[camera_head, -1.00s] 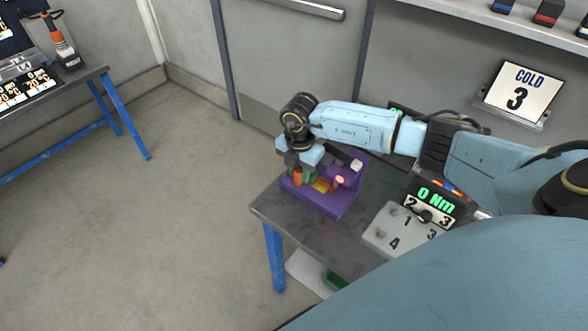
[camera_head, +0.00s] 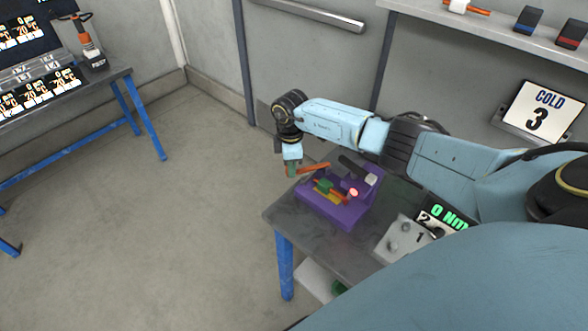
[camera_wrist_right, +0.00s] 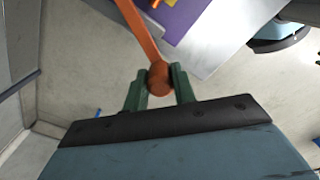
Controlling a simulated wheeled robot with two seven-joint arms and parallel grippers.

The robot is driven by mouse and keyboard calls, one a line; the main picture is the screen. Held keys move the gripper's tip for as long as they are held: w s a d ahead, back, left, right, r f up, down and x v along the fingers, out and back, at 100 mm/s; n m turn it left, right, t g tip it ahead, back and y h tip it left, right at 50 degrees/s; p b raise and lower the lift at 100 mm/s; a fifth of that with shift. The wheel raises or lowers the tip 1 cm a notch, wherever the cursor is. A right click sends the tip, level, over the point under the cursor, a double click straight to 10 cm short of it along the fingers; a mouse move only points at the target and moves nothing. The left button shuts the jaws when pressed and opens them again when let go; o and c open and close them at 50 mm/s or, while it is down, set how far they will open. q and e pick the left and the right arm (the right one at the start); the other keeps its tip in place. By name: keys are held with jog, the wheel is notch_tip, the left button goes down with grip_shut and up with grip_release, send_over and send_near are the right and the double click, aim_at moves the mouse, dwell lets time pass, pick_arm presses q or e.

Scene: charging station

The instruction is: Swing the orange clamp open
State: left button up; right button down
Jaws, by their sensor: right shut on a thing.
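The orange clamp (camera_head: 315,167) is a thin lever on the purple fixture (camera_head: 338,212), which sits on the grey table. It sticks out to the left past the fixture. My right gripper (camera_head: 291,170) is at the outer end of the lever, beyond the table's back left edge. In the right wrist view the green fingers (camera_wrist_right: 159,82) are shut on the lever's round orange knob (camera_wrist_right: 159,77), and the orange bar runs up from it. A green and yellow part (camera_head: 325,188) lies in the fixture, with a glowing red light beside it. My left gripper is not in view.
A grey control box (camera_head: 402,240) with knobs and a green readout stands on the table (camera_head: 283,213) at the right. A "COLD 3" sign (camera_head: 538,108) and a shelf (camera_head: 490,28) are behind.

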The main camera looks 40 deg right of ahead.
jog(key=shift+w+d+m, duration=0.15)
jog(key=shift+w+m, duration=0.2)
jog(key=shift+m, duration=0.05)
jog(key=c, duration=1.1)
grip_release()
jog(key=shift+c, duration=0.2)
jog(key=shift+r, duration=0.1)
notch_tip(320, 180, up, 13)
jog(key=shift+r, duration=0.15)
